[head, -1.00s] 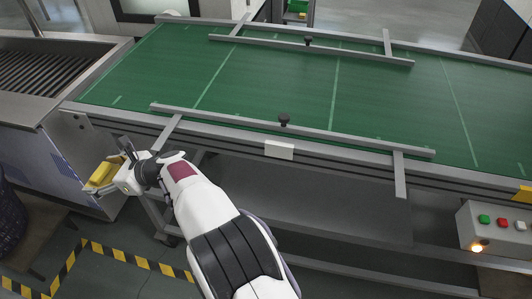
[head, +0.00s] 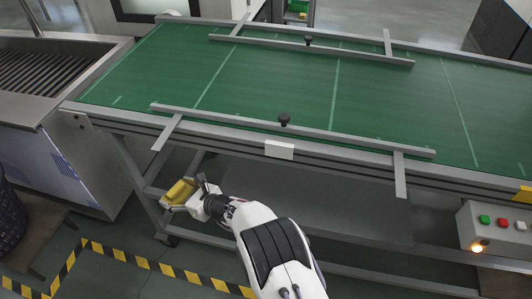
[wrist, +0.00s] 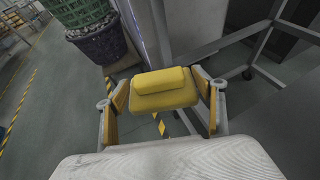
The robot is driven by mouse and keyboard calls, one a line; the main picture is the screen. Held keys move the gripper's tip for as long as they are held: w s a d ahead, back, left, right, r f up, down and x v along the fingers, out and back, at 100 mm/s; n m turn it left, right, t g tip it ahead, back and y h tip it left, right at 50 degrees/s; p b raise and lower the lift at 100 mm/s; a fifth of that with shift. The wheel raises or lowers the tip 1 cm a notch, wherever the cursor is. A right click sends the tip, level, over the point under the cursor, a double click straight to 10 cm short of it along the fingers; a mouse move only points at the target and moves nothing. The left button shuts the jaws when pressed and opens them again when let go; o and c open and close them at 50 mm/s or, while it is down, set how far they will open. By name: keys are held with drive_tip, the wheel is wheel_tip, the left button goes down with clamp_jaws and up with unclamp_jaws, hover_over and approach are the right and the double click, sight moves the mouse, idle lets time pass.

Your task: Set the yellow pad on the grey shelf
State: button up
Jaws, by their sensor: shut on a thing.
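The yellow pad (head: 178,192) is held in my gripper (head: 187,190) at the left end of the conveyor frame, below belt height. In the wrist view the yellow pad (wrist: 164,89) sits between the two fingers of my gripper (wrist: 163,100), with a raised block along its top. The fingers press on its left and right ends. The grey shelf (head: 320,206) lies under the green conveyor, to the right of my gripper. The pad is off the shelf, out beyond its left end.
The green conveyor belt (head: 270,85) with metal guide rails (head: 290,128) is above the shelf. Frame legs (head: 130,165) stand close to my gripper. A control box (head: 497,232) is at right. A dark basket (wrist: 97,42) stands at left. Striped tape marks the floor.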

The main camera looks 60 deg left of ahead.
drive_tip(key=w+d+f+m+t+y, duration=0.1)
drive_tip(key=w+d+f+m+t, duration=0.15)
drive_tip(key=w, duration=1.05)
drive_tip(key=w+d+f+m+t+y, duration=0.1)
drive_tip(key=w+d+f+m+t, duration=0.15)
drive_tip(key=w, duration=0.95)
drive_tip(key=m+t+h, duration=0.2)
drive_tip(key=m+t, duration=0.3)
drive_tip(key=t, duration=0.1)
hover_over(314, 203)
wheel_tip(314, 203, down, 3)
drive_tip(key=shift+w+f, duration=0.1)
drive_tip(key=shift+w, duration=0.05)
drive_tip(key=shift+y, duration=0.3)
drive_tip(key=shift+f, duration=2.9)
drive_tip(key=shift+f, duration=2.05)
drive_tip(key=shift+f, duration=0.2)
drive_tip(key=o, duration=1.1)
